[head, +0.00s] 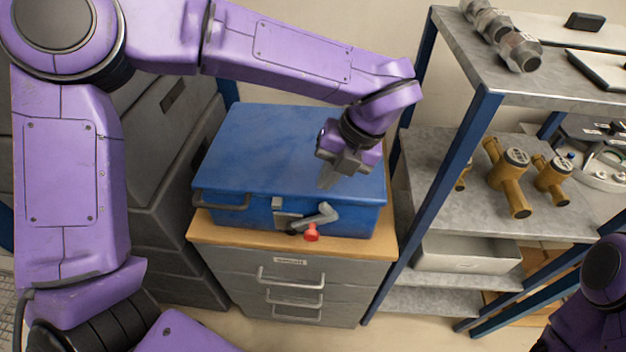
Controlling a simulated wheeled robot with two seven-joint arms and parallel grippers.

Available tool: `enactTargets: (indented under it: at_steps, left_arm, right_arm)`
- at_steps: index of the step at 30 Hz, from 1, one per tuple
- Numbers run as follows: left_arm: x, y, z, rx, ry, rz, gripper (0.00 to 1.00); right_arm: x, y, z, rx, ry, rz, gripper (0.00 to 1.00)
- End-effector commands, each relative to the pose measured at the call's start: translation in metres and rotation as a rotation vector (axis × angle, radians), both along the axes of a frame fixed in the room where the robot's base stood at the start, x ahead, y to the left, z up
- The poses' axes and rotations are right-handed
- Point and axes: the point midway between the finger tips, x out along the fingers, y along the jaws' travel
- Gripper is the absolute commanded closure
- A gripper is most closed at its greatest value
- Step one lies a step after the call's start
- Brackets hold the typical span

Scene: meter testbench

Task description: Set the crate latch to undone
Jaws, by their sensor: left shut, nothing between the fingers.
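A blue crate (255,150) with a closed lid sits on a wooden-topped drawer cabinet. Its latch (318,217) is a grey metal lever on the front face, slanting up to the right beside a metal plate (287,220). A small red knob (311,233) shows just below the lever. My left gripper (327,183) is above the right part of the lid, pointing down, shut and empty. It appears apart from the latch, which lies below it in the picture. Only a purple part of my right arm shows at the lower right; its gripper is out of view.
The drawer cabinet (290,254) has several handles. A metal shelf unit (440,180) with blue posts stands close on the right, holding brass meters (511,182) and a white tray (466,254). Dark grey cases (165,150) stand at the left.

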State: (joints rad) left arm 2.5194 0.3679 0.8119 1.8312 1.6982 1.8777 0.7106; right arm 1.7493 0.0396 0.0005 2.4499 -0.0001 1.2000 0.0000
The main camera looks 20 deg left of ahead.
Motion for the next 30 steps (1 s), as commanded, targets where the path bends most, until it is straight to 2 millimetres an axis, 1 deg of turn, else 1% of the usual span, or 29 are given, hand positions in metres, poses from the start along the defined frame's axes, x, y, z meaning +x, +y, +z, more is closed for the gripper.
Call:
enactTargets:
  at_steps: [1, 6, 10, 15, 30]
  left_arm:
    - [0.003, -0.007, 0.006, 0.000, -0.006, 0.000, 1.00]
    - [0.009, -0.025, 0.036, -0.001, -0.003, -0.001, 1.00]
    - [0.011, -0.032, 0.048, -0.001, -0.001, 0.000, 1.00]
    - [0.012, -0.034, 0.053, -0.001, 0.001, -0.001, 1.00]
    - [0.011, -0.033, 0.052, -0.001, 0.000, 0.001, 1.00]
  right_arm:
    - [0.000, 0.000, -0.008, 0.000, 0.000, 0.000, 0.57]
    - [0.000, 0.000, -0.012, 0.000, 0.000, -0.001, 0.57]
    - [0.000, 0.000, -0.013, 0.000, -0.001, -0.001, 0.57]
    - [0.000, 0.000, -0.013, 0.000, -0.001, -0.001, 0.57]
    - [0.001, 0.000, -0.013, 0.000, -0.001, -0.001, 0.57]
